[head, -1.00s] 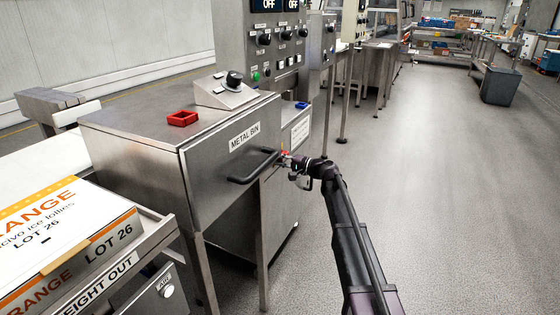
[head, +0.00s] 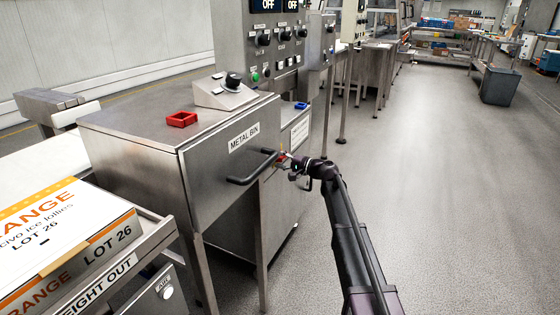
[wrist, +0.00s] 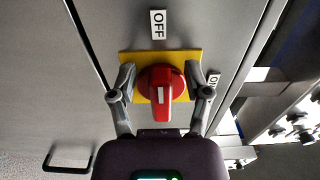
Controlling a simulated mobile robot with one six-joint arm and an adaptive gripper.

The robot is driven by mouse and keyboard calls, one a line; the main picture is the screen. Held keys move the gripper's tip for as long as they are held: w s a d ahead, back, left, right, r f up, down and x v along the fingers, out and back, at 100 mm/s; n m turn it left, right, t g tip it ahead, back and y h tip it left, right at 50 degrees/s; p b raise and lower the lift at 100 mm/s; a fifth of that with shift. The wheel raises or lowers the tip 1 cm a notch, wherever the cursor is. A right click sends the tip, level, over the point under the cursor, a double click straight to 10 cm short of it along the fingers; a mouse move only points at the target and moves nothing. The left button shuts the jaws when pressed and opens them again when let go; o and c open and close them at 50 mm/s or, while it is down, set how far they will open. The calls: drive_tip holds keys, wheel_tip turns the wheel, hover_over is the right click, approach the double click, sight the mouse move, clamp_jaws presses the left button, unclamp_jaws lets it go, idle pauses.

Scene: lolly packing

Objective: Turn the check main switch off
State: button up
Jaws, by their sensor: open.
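The check main switch is a red rotary knob (wrist: 162,84) on a yellow plate (wrist: 126,66) in the wrist view. The white bar on the knob lies about upright in the picture. An OFF label (wrist: 158,24) is above the plate and an ON label (wrist: 213,82) is to its right. My gripper (wrist: 161,78) is open, with one finger on each side of the knob; whether they touch it I cannot tell. In the head view my gripper (head: 287,160) is at the cabinet beside the bin handle, and the switch is mostly hidden.
The metal bin (head: 210,160) with its black handle (head: 250,168) stands left of my gripper. A panel (head: 285,55) with knobs and OFF displays rises behind. A lolly box (head: 65,235) sits front left. The floor (head: 430,190) to the right is clear.

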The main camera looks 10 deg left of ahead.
drive_tip(key=shift+s, duration=0.1)
drive_tip(key=v, duration=1.2)
drive_tip(key=s+d+f+n+g+h+p, duration=0.2)
drive_tip(key=s+f+h, duration=0.2)
drive_tip(key=s, duration=0.5)
drive_tip(key=s+d+f+n+g+h+p, duration=0.15)
drive_tip(key=s+f+h, duration=0.3)
drive_tip(key=s, duration=0.45)
drive_tip(key=s+d+f+g+h+p, duration=0.15)
drive_tip(key=s+d+h, duration=0.25)
drive_tip(key=s+d, duration=0.4)
drive_tip(key=s+d+f+g+h+p, duration=0.1)
drive_tip(key=s+d+h+p, duration=0.1)
drive_tip(key=s+d+h, duration=0.55)
wheel_tip(320, 180, up, 38)
drive_tip(key=s+a+y+p, duration=0.1)
drive_tip(key=y+p, duration=0.2)
drive_tip(key=p, duration=3.5)
drive_tip(key=shift+s+a, duration=0.3)
drive_tip(key=shift+a, duration=0.1)
